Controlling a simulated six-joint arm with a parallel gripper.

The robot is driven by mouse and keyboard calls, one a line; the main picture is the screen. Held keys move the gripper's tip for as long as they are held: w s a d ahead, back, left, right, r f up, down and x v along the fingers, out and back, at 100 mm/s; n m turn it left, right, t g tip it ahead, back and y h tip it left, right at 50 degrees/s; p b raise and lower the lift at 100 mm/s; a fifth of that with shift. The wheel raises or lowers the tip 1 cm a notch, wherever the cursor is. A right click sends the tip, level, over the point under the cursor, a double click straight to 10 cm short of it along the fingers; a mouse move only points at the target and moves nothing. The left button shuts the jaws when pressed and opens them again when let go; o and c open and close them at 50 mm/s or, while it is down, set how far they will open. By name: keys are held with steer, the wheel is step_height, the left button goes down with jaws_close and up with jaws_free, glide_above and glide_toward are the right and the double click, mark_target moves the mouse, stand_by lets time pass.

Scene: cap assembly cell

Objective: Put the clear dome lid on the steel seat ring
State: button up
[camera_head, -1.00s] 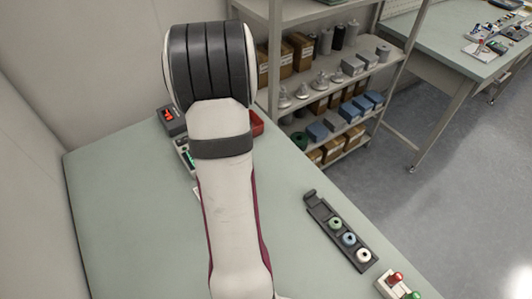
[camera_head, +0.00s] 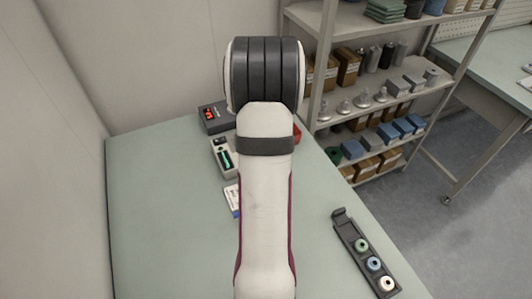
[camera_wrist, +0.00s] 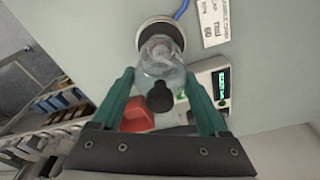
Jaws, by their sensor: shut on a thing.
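The clear dome lid (camera_wrist: 158,68) with its black knob (camera_wrist: 160,97) is between the green fingers of my gripper (camera_wrist: 161,75) in the wrist view. My gripper is shut on the lid, with the knob toward the camera. The steel seat ring (camera_wrist: 143,32) is a pale round ring directly beyond the lid, and the lid overlaps part of it. I cannot tell whether the lid touches the ring. In the head view my own arm hides the gripper, lid and ring.
A dark tray (camera_head: 342,217) holds coloured spools at right.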

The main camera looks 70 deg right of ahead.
steer(key=shift+f, duration=0.25)
steer(key=shift+f, duration=0.45)
stand_by(0.4)
steer(key=shift+f, duration=0.8)
steer(key=shift+f, duration=0.35)
steer(key=shift+f, duration=0.25)
stand_by(0.3)
